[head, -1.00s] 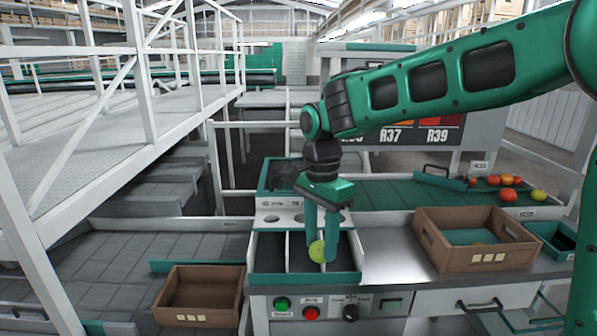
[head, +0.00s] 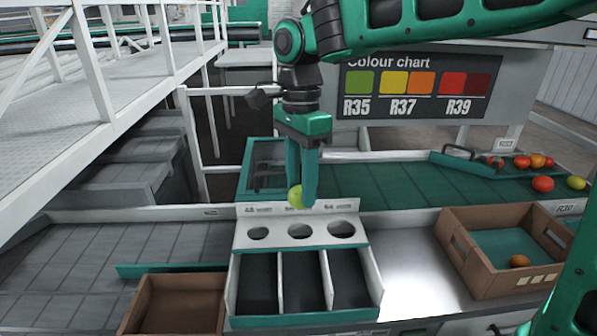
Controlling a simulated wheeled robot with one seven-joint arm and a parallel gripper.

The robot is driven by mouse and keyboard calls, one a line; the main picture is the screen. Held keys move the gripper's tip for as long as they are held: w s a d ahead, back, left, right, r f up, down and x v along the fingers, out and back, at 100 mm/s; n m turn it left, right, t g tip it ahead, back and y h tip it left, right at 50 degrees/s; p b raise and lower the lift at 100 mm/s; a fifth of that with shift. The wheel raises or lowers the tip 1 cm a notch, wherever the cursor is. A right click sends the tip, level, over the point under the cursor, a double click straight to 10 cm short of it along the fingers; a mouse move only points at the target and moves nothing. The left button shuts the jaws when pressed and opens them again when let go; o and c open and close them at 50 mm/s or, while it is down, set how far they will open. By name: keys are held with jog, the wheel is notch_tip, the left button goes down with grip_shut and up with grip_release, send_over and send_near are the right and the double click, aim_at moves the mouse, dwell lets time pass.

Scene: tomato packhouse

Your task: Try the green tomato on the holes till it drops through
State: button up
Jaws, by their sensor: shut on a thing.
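The green tomato (head: 295,196) is held at the fingertips of my gripper (head: 302,190), which is shut on it. It hangs above and behind the sizing plate (head: 278,244), near the plate's labelled upper edge. The plate has three round holes in a row: the left hole (head: 258,233), the middle hole (head: 300,231) and the right hole (head: 341,229), growing larger to the right. In the picture the tomato lies just above the middle hole. Below the holes are three dark compartments (head: 304,283), which look empty.
A brown crate (head: 468,278) with one orange tomato (head: 519,261) stands at right. An empty brown crate (head: 180,303) is at lower left. Several tomatoes (head: 541,183) lie on the green belt (head: 390,188). A colour chart (head: 415,90) stands behind. Bare metal counter (head: 410,272) lies right of the compartments.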

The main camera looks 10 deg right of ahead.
jog(key=shift+w+f, duration=0.1)
jog(key=shift+f, duration=3.05)
jog(key=o, duration=0.8)
jog(key=shift+r, duration=0.1)
jog(key=shift+r, duration=3.4)
